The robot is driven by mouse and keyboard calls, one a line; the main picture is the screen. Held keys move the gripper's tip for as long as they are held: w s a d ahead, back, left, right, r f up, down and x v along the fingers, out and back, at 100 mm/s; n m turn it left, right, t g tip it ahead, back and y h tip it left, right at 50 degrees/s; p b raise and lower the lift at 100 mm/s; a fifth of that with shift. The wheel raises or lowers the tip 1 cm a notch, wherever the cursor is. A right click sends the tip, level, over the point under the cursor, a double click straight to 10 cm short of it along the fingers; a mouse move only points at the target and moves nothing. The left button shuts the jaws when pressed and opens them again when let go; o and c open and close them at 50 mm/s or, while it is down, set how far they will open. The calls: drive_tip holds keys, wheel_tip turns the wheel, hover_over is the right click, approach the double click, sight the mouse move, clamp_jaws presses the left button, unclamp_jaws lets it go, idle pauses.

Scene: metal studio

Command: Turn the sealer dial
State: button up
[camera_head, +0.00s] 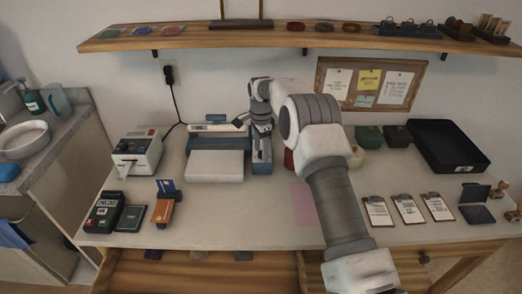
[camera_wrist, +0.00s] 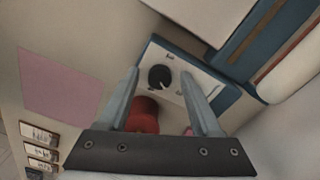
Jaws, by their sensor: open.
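The sealer (camera_head: 215,165) is a blue and white machine at the back of the table, left of centre in the head view. Its control panel (camera_wrist: 182,62), white with a blue edge, shows in the wrist view. A round black dial (camera_wrist: 159,78) with a pale pointer mark sits on it, with small labels around it. My gripper (camera_wrist: 160,74) is open, and its two fingers appear on either side of the dial. I cannot tell whether they touch it. In the head view my gripper is over the sealer's right end, and my arm hides the dial.
A red object (camera_wrist: 144,115) stands close by the panel, below the dial in the wrist view. A pink mat (camera_head: 304,203) lies in front. Clipboards (camera_head: 408,208) and a black tray (camera_head: 447,147) are at right. A label printer (camera_head: 137,154) stands left. A shelf (camera_head: 270,37) runs above.

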drive_tip(key=shift+f, duration=0.1)
clamp_jaws()
idle(0.3)
drive_tip(key=shift+n, duration=0.3)
drive_tip(key=n+p, duration=0.1)
drive_tip(key=n, duration=0.4)
drive_tip(key=shift+s+d, duration=0.1)
drive_tip(key=n, duration=0.6)
drive_tip(key=shift+d+n, duration=0.1)
drive_tip(key=shift+n, duration=0.2)
drive_tip(key=n, duration=0.6)
drive_tip(key=shift+d, duration=0.1)
drive_tip(key=n, duration=0.5)
drive_tip(key=shift+n+p, duration=0.35)
drive_tip(key=shift+n, duration=0.05)
